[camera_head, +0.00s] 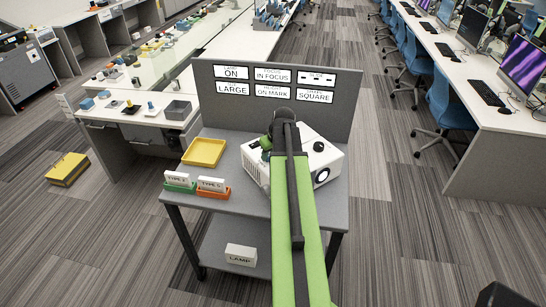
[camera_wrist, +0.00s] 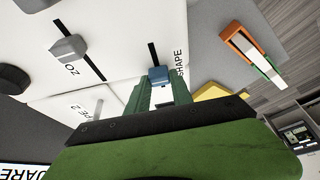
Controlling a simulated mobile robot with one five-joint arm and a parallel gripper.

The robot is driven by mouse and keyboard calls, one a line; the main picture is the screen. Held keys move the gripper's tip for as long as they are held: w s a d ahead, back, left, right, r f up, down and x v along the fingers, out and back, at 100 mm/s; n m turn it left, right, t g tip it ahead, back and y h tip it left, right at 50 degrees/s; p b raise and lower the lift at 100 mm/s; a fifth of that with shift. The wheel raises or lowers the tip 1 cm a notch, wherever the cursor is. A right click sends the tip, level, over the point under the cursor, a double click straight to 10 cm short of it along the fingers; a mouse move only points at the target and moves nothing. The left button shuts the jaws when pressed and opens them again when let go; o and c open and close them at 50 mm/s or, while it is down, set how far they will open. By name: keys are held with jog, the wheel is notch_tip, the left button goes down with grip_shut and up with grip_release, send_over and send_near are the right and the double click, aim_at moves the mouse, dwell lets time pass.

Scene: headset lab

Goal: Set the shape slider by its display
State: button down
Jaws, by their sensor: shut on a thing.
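The white projector-like device (camera_head: 322,158) stands on the grey table, partly hidden by my arm. In the wrist view its white top (camera_wrist: 110,30) carries slots with sliders. The blue shape slider knob (camera_wrist: 158,74) sits in a dark slot beside the word SHAPE. My gripper (camera_wrist: 160,86) is shut on this knob, its green fingers on either side. In the head view the fingertips are hidden behind my arm. The shape display (camera_head: 314,96), bottom right on the grey panel, reads SQUARE.
A grey slider knob (camera_wrist: 70,48) is in another slot nearby. Other displays (camera_head: 232,73) read ON, IN FOCUS, LARGE and ON MARK. A yellow tray (camera_head: 204,152), a green holder (camera_head: 180,187) and an orange holder (camera_head: 213,193) stand left of the device.

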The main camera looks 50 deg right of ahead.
jog(key=c, duration=1.1)
grip_release()
jog(key=shift+w, duration=0.1)
jog(key=shift+r, duration=0.1)
jog(key=p+v, duration=1.6)
jog(key=v, duration=0.1)
jog(key=shift+s, duration=0.2)
